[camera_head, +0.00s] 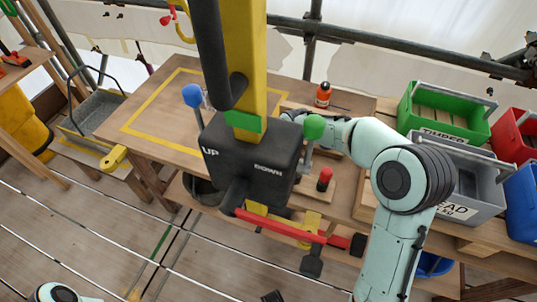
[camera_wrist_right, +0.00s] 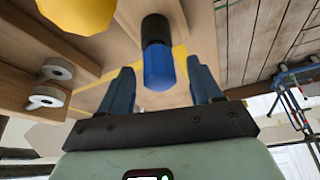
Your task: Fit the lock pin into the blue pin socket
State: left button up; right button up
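In the right wrist view, a cylinder (camera_wrist_right: 158,65), blue at the near end and black at the far end, stands out between the fingers of my right gripper (camera_wrist_right: 160,85). The fingers are apart, with gaps on both sides of the cylinder. Whether it is the lock pin or part of the socket I cannot tell. A small red-topped peg (camera_head: 325,178) stands upright on a wooden block. Only a piece of my left arm shows at bottom left.
The control box hangs from a yellow post (camera_head: 243,50), with blue-knobbed and green-knobbed levers. An orange bottle (camera_head: 323,94) stands at the bench's back. Green (camera_head: 445,115) and grey (camera_head: 470,190) bins stand right. The taped yellow rectangle (camera_head: 150,103) is largely clear.

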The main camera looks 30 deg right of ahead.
jog(key=v, duration=1.3)
jog(key=shift+r+p, duration=0.25)
jog(key=shift+p, duration=0.1)
jog(key=shift+f, duration=0.1)
